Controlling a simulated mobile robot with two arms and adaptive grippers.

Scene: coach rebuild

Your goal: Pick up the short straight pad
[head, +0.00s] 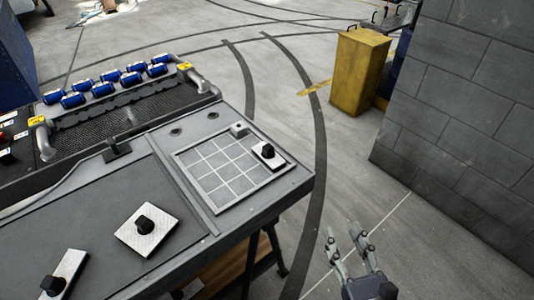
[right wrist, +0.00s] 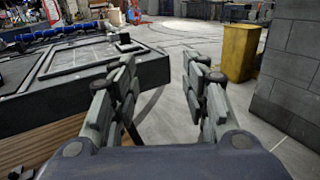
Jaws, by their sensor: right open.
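Three pale pads with black knobs lie on the grey workbench (head: 95,215). A small rectangular pad (head: 261,149) lies at the right edge of the grid panel (head: 215,202). A squarish pad (head: 160,231) lies on the dark panel, and a longer rectangular pad (head: 72,264) lies at the lower left. The small rectangular one looks shortest; I cannot be sure which is the short straight pad. My right gripper (head: 344,238) is open and empty, off the bench's right side. The right wrist view shows its spread fingers (right wrist: 160,68) with nothing between them. My left gripper is out of view.
A rack of blue cylinders (head: 104,87) with a grey handle stands at the bench's back. A yellow bin (head: 358,72) and a grey block wall (head: 465,105) stand right. Floor between bench and wall is clear.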

